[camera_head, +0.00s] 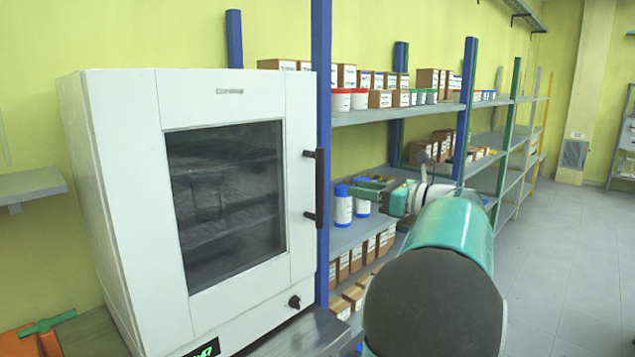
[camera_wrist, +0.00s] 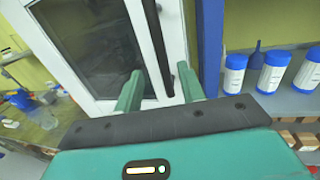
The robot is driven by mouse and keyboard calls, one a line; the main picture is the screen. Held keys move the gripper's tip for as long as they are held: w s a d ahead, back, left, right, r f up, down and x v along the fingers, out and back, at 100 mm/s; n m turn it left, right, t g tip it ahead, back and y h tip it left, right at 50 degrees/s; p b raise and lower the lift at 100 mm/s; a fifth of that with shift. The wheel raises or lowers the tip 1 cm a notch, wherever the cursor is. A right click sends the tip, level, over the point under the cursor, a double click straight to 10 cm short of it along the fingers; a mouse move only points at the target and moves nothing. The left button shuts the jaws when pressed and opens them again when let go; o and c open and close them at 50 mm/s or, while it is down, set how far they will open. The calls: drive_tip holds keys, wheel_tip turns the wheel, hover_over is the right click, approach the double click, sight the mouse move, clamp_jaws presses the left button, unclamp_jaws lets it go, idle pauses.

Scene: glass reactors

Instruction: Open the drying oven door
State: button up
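The white drying oven (camera_head: 120,200) stands at the left in the head view. Its door (camera_head: 222,96) is shut and has a dark window (camera_head: 225,200). A black vertical handle (camera_head: 319,188) is on the door's right side. My gripper (camera_head: 362,188) shows just right of the handle and appears apart from it. In the wrist view the two green fingers of my gripper (camera_wrist: 160,92) are spread. The handle (camera_wrist: 157,45) runs down the picture between them. I cannot tell whether it is within the fingers' reach. Nothing is held.
A blue shelf post (camera_head: 321,130) stands just beside the oven's right side. Shelves (camera_head: 400,112) behind my arm hold boxes, jars and blue-capped white bottles (camera_head: 343,208). These bottles also show at the wrist view's right (camera_wrist: 272,72). The grey floor (camera_head: 570,270) at the right is clear.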

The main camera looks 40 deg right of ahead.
drive_tip(key=x, duration=1.1)
drive_tip(key=shift+w+a, duration=0.15)
drive_tip(key=shift+w, duration=0.2)
drive_tip(key=shift+c, duration=0.4)
clamp_jaws()
